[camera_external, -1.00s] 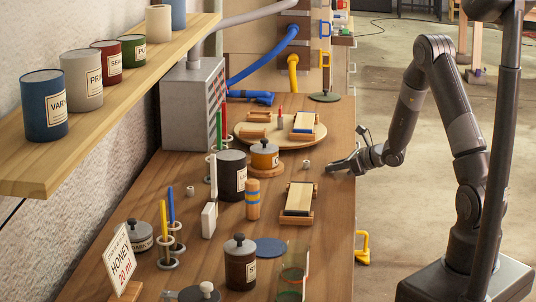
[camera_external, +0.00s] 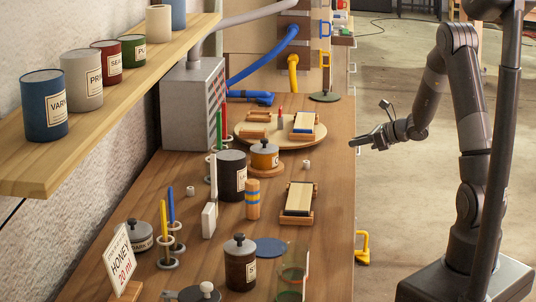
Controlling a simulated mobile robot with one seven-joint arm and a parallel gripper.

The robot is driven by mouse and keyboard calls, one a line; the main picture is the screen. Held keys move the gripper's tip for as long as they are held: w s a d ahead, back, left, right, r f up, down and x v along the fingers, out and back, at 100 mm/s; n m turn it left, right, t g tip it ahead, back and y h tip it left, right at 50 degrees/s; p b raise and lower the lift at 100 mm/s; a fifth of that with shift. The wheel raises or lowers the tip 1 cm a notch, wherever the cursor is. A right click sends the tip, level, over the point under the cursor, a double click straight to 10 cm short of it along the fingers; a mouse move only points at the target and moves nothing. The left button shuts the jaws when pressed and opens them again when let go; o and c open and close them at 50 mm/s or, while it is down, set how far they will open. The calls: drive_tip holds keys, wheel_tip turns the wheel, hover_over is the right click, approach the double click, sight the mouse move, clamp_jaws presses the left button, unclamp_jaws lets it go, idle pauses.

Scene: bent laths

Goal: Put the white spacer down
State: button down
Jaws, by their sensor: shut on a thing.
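My gripper (camera_external: 358,142) is at the table's right edge, above the table's level and to the right of the round wooden board. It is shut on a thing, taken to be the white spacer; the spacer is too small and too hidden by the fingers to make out. Two small whitish pieces like spacers stand on the table: one small white piece (camera_external: 306,164) right of the orange pot, and another small white piece (camera_external: 190,191) at the left.
The round board (camera_external: 272,143) carries wooden blocks. Bare tabletop lies near the right edge.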

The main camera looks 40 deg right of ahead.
drive_tip(key=s+d+r, duration=0.3)
drive_tip(key=d, duration=0.1)
drive_tip(key=n+g+y, duration=0.8)
drive_tip(key=n+g, duration=0.5)
drive_tip(key=n, duration=0.1)
hover_over(266, 243)
drive_tip(key=f, duration=0.4)
drive_tip(key=d+f, duration=0.1)
drive_tip(key=f, duration=0.1)
drive_tip(key=shift+w, duration=0.1)
drive_tip(key=shift+a+f, duration=0.4)
drive_tip(key=shift+a, duration=0.05)
drive_tip(key=shift+f, duration=1.85)
